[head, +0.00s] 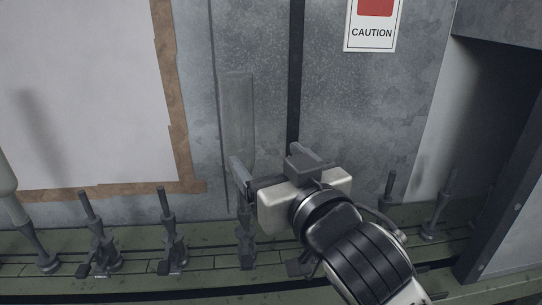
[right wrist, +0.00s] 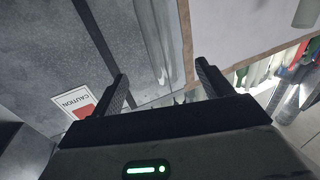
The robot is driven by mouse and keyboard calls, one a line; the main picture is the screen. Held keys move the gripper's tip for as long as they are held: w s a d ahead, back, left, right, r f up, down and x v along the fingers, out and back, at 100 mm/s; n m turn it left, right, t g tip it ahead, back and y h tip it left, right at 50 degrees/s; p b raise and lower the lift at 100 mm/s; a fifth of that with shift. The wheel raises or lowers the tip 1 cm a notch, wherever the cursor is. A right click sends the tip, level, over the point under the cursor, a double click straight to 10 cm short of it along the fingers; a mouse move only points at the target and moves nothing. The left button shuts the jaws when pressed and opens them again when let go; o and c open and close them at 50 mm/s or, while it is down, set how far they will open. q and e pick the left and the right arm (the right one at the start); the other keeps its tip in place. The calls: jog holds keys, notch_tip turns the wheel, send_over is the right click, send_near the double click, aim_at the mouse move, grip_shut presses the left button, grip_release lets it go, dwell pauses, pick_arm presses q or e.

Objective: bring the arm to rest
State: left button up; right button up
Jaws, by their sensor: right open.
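My right gripper (head: 268,160) is in the middle of the head view, in front of the wall and above the spindle row. Its two fingers are apart, and nothing shows held between them. In the right wrist view the open fingers (right wrist: 161,72) point at the wall. A grey, see-through bottle-like shape (head: 237,115) stands upright behind the left finger, above a spindle (head: 246,245); the finger and gripper hide part of its lower end. A clear shape also shows beyond the fingers in the right wrist view (right wrist: 165,45). My left gripper is not in view.
Bare dark spindles stand on the green rail (head: 205,262) to the left (head: 173,235) and right (head: 437,215). A pale object (head: 6,178) is cut off at the left edge. A dark frame (head: 505,200) stands at right. Coloured bottles (right wrist: 300,62) show in the right wrist view.

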jog(key=s+d+f+m+g+h, duration=0.1)
jog(key=d+f, duration=0.2)
jog(key=f, duration=0.6)
jog(key=s+d+f+m+g+h, duration=0.1)
jog(key=d+f+g, duration=0.1)
jog(key=f, duration=0.7)
jog(key=s+d+f+g+h, duration=0.1)
jog(key=s+d+f, duration=0.3)
jog(key=s+f, duration=0.2)
jog(key=s+d+f+m+g+h+p, duration=0.1)
jog(key=s+d+f, duration=0.3)
jog(key=f, duration=0.6)
jog(key=s, duration=0.2)
jog(key=shift+s+d+g, duration=0.3)
jog(key=shift+s, duration=0.1)
